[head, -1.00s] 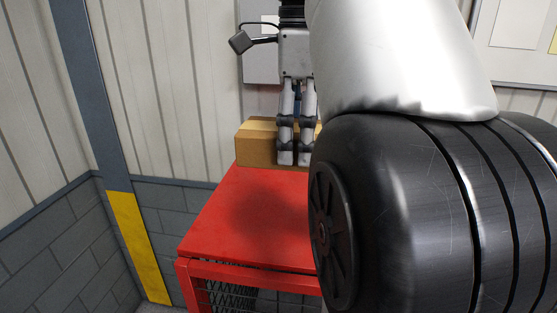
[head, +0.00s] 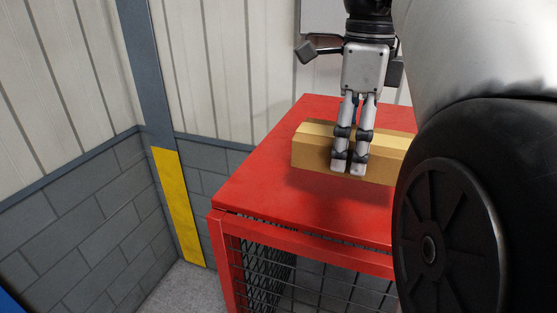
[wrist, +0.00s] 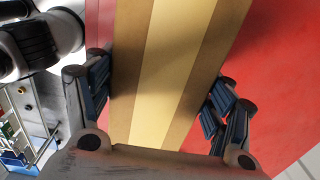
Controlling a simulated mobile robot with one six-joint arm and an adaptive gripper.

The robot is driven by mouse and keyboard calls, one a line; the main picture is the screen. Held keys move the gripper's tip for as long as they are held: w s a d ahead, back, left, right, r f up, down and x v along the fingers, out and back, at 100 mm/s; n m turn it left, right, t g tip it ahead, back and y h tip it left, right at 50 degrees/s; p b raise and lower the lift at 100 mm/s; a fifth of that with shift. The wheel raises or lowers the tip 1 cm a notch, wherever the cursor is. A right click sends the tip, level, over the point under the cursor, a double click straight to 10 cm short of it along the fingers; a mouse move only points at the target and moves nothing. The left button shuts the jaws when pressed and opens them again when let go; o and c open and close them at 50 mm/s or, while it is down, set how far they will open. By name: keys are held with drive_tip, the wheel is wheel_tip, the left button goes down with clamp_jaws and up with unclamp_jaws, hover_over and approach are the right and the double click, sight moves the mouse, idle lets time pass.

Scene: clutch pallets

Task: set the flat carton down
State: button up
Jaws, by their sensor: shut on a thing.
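The flat carton (head: 312,152) is a long brown box with a paler tape strip along its top. In the head view it lies level over the red table top (head: 262,180), its right end hidden behind my arm. My gripper (head: 350,170) points down and is shut on the carton, a finger on each side. The wrist view shows the carton (wrist: 165,75) between the finger pads, with red surface on both sides. A dark shadow lies just below and in front of the carton; I cannot tell whether its underside touches the table.
The red table has a wire mesh front (head: 310,285) below its top. Bare red surface lies to the left and in front of the carton. A grey block wall (head: 75,200) and a post with a yellow band (head: 178,205) stand at the left.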

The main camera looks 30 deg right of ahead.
sight(354, 135)
wheel_tip(354, 135, down, 2)
drive_tip(key=shift+w+d, duration=0.1)
drive_tip(key=shift+w, duration=0.05)
drive_tip(key=shift+f+b, duration=0.5)
drive_tip(key=shift+f, duration=1.4)
drive_tip(key=shift+f, duration=0.15)
drive_tip(key=o, duration=1.2)
wheel_tip(354, 135, up, 12)
drive_tip(key=p, duration=0.3)
